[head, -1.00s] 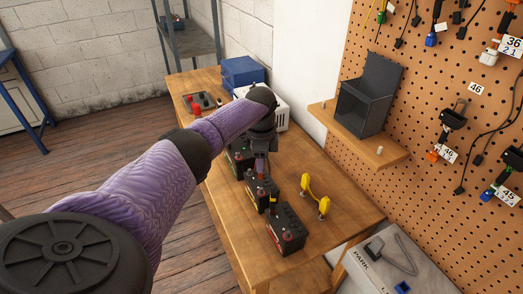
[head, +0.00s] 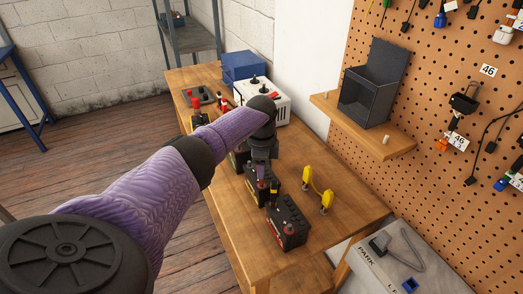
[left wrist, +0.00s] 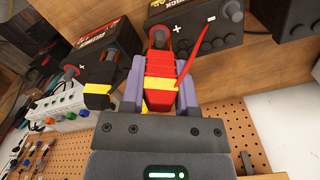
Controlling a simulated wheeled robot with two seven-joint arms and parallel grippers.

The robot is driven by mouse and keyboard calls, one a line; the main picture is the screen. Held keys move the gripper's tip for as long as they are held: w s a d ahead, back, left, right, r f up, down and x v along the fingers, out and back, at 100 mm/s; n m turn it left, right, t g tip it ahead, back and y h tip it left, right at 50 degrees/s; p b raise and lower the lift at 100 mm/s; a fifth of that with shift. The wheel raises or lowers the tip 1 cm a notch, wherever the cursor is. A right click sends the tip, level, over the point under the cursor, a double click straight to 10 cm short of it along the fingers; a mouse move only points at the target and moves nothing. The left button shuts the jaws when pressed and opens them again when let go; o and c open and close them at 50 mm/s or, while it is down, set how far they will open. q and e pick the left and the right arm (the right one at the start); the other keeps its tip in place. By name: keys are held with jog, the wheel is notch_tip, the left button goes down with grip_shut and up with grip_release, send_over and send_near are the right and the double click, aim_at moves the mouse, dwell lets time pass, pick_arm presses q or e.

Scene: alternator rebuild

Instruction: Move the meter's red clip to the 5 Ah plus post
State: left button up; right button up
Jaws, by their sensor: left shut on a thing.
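My left gripper (head: 261,172) is over the row of black batteries on the bench. In the left wrist view its purple fingers (left wrist: 159,88) are shut on a red clip with a yellow band (left wrist: 160,84). The clip's far end is by a dark post on a battery marked plus (left wrist: 195,25); I cannot tell whether it touches. A thin red lead or rod (left wrist: 200,48) slants up beside the clip. A black clip with a yellow band (left wrist: 99,92) is to its left, near another battery (left wrist: 105,45). Ah labels are unreadable. My right gripper is not in view.
A white box with dark knobs (head: 270,102) and a blue box (head: 243,68) stand at the back of the bench. A shelf with a grey bin (head: 368,98) juts from the pegboard.

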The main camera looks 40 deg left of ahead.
pick_arm(q)
jog(key=shift+f, duration=0.55)
jog(key=o, duration=1)
jog(key=shift+c, duration=0.2)
notch_tip(320, 180, up, 9)
jog(key=p, duration=0.8)
jog(key=shift+f+b, duration=0.2)
jog(key=shift+b, duration=0.15)
